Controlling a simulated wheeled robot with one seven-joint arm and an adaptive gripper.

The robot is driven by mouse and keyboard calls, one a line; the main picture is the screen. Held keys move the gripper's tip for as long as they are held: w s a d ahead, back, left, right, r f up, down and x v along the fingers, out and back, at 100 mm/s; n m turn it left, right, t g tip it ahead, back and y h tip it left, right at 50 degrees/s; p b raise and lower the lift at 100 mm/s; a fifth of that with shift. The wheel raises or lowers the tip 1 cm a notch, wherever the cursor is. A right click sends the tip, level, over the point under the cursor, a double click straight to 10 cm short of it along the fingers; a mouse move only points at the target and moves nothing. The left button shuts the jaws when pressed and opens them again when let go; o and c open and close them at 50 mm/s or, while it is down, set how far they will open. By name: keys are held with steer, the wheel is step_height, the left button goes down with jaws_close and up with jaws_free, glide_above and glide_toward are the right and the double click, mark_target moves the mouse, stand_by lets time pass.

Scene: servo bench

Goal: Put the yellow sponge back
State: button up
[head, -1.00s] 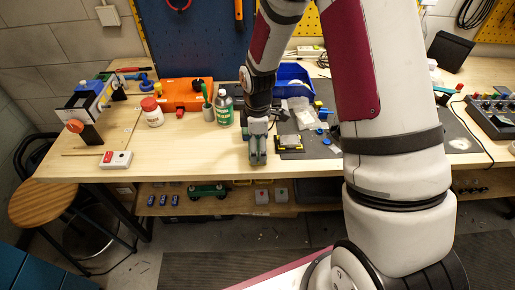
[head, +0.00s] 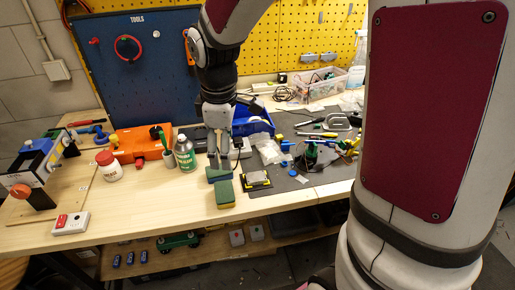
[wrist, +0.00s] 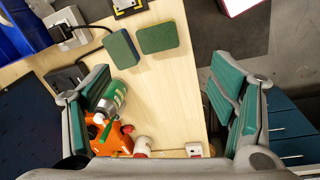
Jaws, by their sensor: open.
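The yellow sponge (head: 225,195), with a green top face and a yellow side, lies on the wooden bench near its front edge. A similar sponge (head: 217,174) with a green top and bluish side lies just behind it. In the wrist view, the yellow sponge (wrist: 158,38) and the bluish one (wrist: 120,48) lie close together near the top. My gripper (head: 219,150) is open and empty, held above the bench just behind the sponges. In the wrist view its spread fingers (wrist: 168,100) have bare bench between them, and both sponges lie beyond them.
A green bottle (head: 184,153), an orange case (head: 140,145) and a white jar (head: 109,166) stand to the left. A yellow-black holder (head: 257,181) is right of the sponges. A blue bin (head: 250,125) is behind. The front left bench is mostly clear.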

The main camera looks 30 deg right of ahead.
steer(key=s+r+m+t, duration=0.2)
steer(key=s+r+m, duration=0.3)
steer(key=s, duration=0.4)
steer(key=s+r+m+t, duration=0.2)
steer(key=s+r+m, duration=0.4)
steer(key=s, duration=0.3)
steer(key=shift+a+r, duration=0.2)
steer(key=shift+r, duration=0.5)
